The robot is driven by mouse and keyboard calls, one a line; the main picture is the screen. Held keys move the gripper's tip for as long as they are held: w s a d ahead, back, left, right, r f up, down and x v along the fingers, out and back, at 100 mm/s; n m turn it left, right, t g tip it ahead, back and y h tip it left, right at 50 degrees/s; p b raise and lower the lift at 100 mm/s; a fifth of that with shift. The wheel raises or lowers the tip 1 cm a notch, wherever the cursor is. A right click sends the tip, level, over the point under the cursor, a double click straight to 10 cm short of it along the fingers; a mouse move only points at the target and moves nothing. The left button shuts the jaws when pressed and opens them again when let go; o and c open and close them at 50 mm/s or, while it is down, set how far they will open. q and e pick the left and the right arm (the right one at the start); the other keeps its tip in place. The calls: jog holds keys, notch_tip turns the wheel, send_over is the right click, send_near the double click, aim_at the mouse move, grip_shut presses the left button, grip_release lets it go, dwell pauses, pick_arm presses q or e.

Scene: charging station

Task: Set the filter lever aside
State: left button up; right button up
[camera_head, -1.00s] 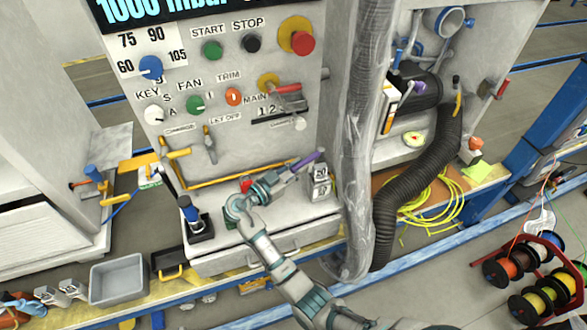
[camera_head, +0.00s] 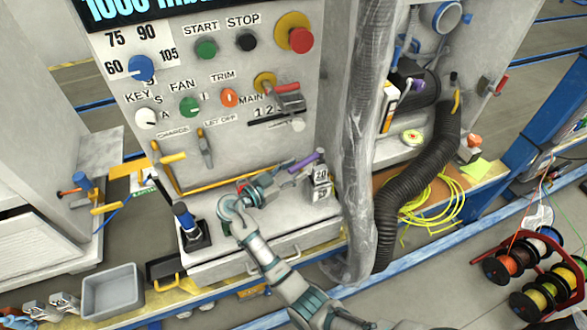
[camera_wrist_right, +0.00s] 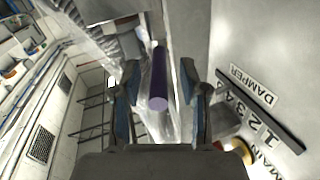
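A lever with a purple handle (camera_head: 306,161) stands out near the small box marked 20, at the right end of the console shelf. I take it for the filter lever. My right gripper (camera_head: 276,184) reaches over the shelf, close to the handle's left end. In the right wrist view, the purple handle (camera_wrist_right: 158,85) lies lengthwise between the two spread fingers of the right gripper (camera_wrist_right: 160,95), with a gap on each side. The fingers look open and not closed on it. The handle's far end is partly hidden. My left gripper is not in view.
The control panel (camera_head: 215,75) rises behind my right gripper. A plastic-wrapped column (camera_head: 358,130) and a black hose (camera_head: 400,195) stand to the right. Another purple handle (camera_head: 415,84) shows beyond the column. A grey bin (camera_head: 110,292) sits at lower left. A black-and-blue joystick (camera_head: 188,224) stands left of my gripper.

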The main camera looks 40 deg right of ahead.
jog(key=shift+r, duration=0.25)
jog(key=shift+s+a+r, duration=0.1)
jog(key=a, duration=0.7)
jog(key=shift+a, duration=0.25)
jog(key=shift+s, duration=0.1)
jog(key=shift+c, duration=0.2)
